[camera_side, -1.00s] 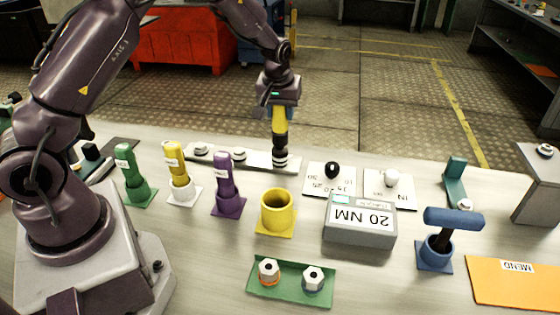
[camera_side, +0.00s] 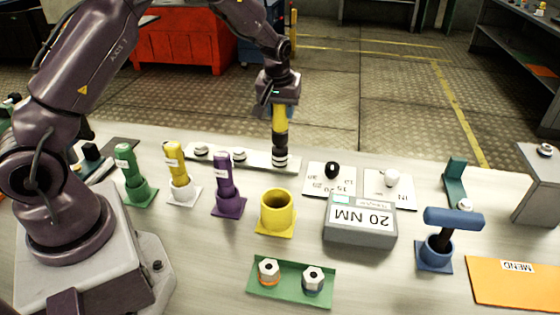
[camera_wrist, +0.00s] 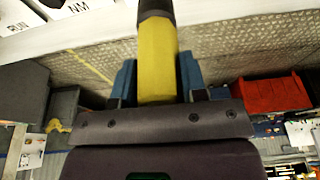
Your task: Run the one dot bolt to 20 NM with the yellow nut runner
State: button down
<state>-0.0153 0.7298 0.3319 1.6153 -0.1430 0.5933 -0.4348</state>
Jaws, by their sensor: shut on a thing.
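My gripper (camera_side: 278,103) is shut on the yellow nut runner (camera_side: 280,120), which hangs upright with its dark lower end down. In the wrist view the yellow nut runner (camera_wrist: 157,60) sits between the blue fingers of my gripper (camera_wrist: 157,80). Its lower end is at the right end of a pale strip (camera_side: 222,158) with several round bolt heads, over or on the rightmost one. The bolt under it is hidden, and I cannot make out any dots. The torque box (camera_side: 360,232) reads 20 NM.
An empty yellow holder (camera_side: 277,212) stands in front of the strip. Green (camera_side: 128,165), yellow-and-white (camera_side: 177,165) and purple (camera_side: 224,180) tools stand to its left. A green tray (camera_side: 291,290) holds two nuts. A blue-handled tool (camera_side: 452,220) stands at right, near an orange mat (camera_side: 515,285).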

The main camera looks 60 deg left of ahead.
jog(key=shift+w+r, duration=0.1)
jog(key=shift+r, duration=0.55)
dwell(0.5)
jog(key=shift+r, duration=1.15)
jog(key=shift+r, duration=1.65)
